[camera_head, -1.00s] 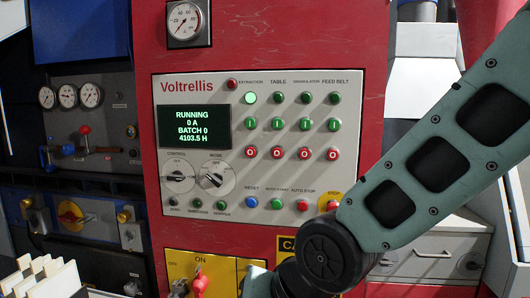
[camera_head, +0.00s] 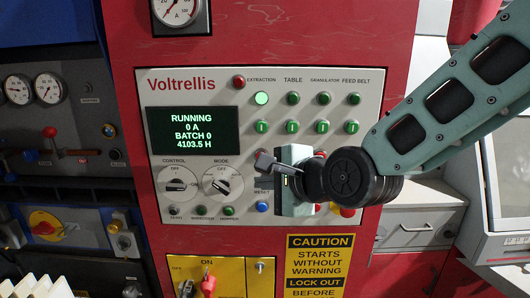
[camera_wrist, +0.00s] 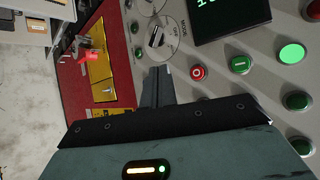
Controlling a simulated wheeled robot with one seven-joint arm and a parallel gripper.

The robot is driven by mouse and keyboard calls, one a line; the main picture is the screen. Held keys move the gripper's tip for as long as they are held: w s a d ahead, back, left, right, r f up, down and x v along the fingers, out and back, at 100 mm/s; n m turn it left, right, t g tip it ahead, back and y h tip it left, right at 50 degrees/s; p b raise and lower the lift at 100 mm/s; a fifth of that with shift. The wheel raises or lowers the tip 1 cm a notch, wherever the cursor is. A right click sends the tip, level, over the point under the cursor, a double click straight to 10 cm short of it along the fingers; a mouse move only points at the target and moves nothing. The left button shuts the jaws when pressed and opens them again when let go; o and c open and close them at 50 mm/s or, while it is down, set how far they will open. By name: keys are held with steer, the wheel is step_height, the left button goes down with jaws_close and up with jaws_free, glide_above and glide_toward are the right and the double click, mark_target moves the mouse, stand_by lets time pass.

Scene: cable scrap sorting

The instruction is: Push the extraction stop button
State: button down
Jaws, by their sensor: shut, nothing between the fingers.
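The extraction stop button (camera_wrist: 197,72), red with a white O, shows in the wrist view beside the green extraction start button (camera_wrist: 240,64) and the lit green extraction lamp (camera_wrist: 291,53). In the head view, my gripper hides this stop button, below the green start button (camera_head: 261,127) and lit lamp (camera_head: 261,98). My gripper (camera_head: 262,160) is shut and empty in front of the panel. In the wrist view its fingertips (camera_wrist: 158,72) lie left of the stop button, over the panel near the mode knob (camera_wrist: 156,37). I cannot tell whether they touch the panel.
The panel's display (camera_head: 193,130) reads RUNNING, 0 A, BATCH 0. The control knob (camera_head: 175,185) and mode knob (camera_head: 222,184) sit left of my gripper. The blue reset button (camera_head: 261,207) is below it.

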steer(key=w, duration=0.8)
steer(key=shift+w+d, duration=0.15)
steer(key=shift+w, duration=0.25)
steer(key=shift+w, duration=0.1)
stand_by(1.9)
steer(key=shift+w, duration=0.3)
steer(key=shift+w, duration=0.5)
stand_by(0.7)
steer(key=shift+s, duration=0.9)
steer(key=shift+s, duration=2.5)
